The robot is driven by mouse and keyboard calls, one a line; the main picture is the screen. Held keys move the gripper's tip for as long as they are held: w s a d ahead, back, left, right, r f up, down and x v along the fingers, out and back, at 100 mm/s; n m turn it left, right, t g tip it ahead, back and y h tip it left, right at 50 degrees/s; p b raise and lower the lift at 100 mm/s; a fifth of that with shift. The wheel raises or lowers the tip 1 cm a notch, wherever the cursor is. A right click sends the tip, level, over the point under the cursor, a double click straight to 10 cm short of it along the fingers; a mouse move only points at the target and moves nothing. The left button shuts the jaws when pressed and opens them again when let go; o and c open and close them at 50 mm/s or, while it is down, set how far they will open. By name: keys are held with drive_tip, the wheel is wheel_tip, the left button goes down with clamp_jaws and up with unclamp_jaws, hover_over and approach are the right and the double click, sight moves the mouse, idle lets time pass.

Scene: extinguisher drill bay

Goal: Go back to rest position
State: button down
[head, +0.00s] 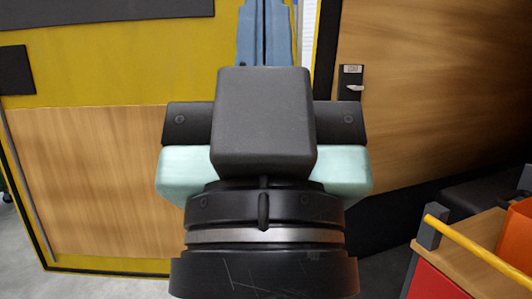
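My gripper (265,30) shows from behind in the head view and points away toward the yellow and wood wall. Its two blue-grey fingers lie side by side at the top edge, with only a thin dark line between them. Their ends run up to the frame's edge. No held object shows. The dark box, pale teal housing and black wrist are mine and fill the middle of the view.
A yellow-framed wood panel (90,190) stands at the left. A wooden door (430,100) with a handle (351,83) is at the right. A wooden-topped cart (460,255) with a yellow rail (480,255) and an orange box (518,235) stands at lower right. Grey floor (110,285) shows at lower left.

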wheel_tip(320, 180, up, 18)
drive_tip(key=p, duration=1.5)
